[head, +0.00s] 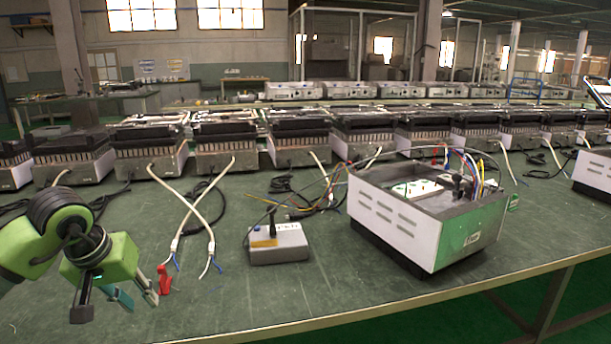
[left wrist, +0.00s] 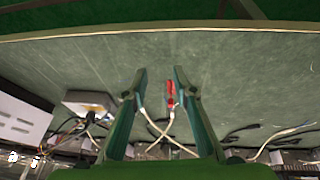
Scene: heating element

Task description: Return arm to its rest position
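My left gripper (head: 137,296) is low over the left front of the green table (head: 330,290), pointing down and right. In the left wrist view its two fingers (left wrist: 159,78) stand apart, with no object clamped between them. A small red clip-like piece (head: 164,280) stands just right of the fingertips. It also shows in the left wrist view (left wrist: 171,89), seen through the finger gap, nearer one finger; I cannot tell if they touch. White cables (head: 187,220) with blue bare ends lie behind it. My right gripper is not in view.
A small grey control box (head: 279,246) stands mid-table. Right of it is an open white and green unit (head: 410,227) with coloured wires. A row of heater units (head: 226,140) lines the back. The front strip of table is mostly clear.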

